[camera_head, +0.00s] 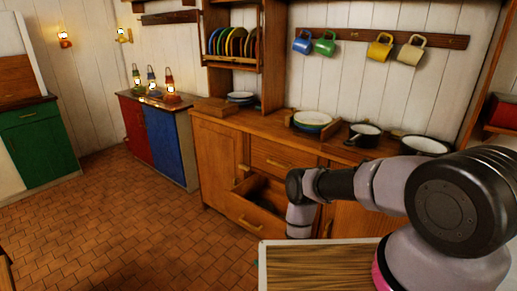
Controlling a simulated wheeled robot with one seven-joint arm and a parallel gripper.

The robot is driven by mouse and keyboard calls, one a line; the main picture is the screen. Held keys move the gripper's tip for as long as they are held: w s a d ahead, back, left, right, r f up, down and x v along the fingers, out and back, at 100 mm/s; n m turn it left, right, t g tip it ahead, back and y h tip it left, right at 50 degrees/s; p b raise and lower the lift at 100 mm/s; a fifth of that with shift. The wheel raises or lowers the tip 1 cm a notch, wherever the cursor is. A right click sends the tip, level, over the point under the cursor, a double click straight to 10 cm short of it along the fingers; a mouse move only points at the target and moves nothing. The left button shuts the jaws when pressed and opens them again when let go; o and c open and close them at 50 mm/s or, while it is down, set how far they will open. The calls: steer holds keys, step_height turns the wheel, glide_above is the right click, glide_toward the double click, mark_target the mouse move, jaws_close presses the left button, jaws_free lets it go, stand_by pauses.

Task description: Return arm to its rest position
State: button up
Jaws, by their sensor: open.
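My arm (385,187) reaches from the right across the picture, in front of the wooden counter (215,140). Its far part bends down at the elbow (300,186) and hangs in front of the open drawer (256,214). The lower end of the arm (299,222) drops out of sight behind the edge of the wood-topped surface at the bottom. My gripper's fingers are hidden, so I cannot see whether they hold anything.
The pulled-out drawer juts from the counter, close to my arm. Plates (312,119), a pot (363,134) and a pan (424,145) stand on the counter. Mugs (380,48) hang above. Lanterns (152,82) stand on the blue cabinet (168,147). The tiled floor (120,215) at left is clear.

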steer(key=w+d+r+n+h, duration=0.1)
steer(key=w+r+n+h, duration=0.15)
steer(key=w+r, duration=2.15)
steer(key=w+d+r+n+g+h, duration=0.15)
steer(key=d+r, duration=0.25)
steer(key=r, duration=0.9)
steer(key=w+d+r+n+h, duration=0.1)
steer(key=w+d+r, duration=0.25)
steer(key=r, duration=0.95)
steer(key=s+d+r+n+g+h, duration=0.1)
steer(key=s+d+r, duration=0.3)
steer(key=s+r, duration=0.3)
steer(key=s+d+r+n, duration=0.2)
steer(key=s+d+r, duration=0.2)
steer(key=r, duration=0.4)
steer(key=s+d+r+n+g+h, duration=0.1)
steer(key=s+d+r, duration=0.2)
steer(key=s+r, duration=0.4)
steer(key=s+d+r+n, duration=0.1)
steer(key=s+r, duration=0.1)
steer(key=s, duration=0.7)
steer(key=s+d+r+n+g, duration=0.1)
steer(key=s+d+r+n, duration=0.1)
steer(key=s, duration=0.7)
steer(key=s+d+r+n+g, duration=0.1)
steer(key=s+r, duration=0.1)
steer(key=s, duration=0.7)
steer(key=shift+d+r+n+y, duration=0.15)
steer(key=shift+d+n+y, duration=0.15)
steer(key=shift+y, duration=0.1)
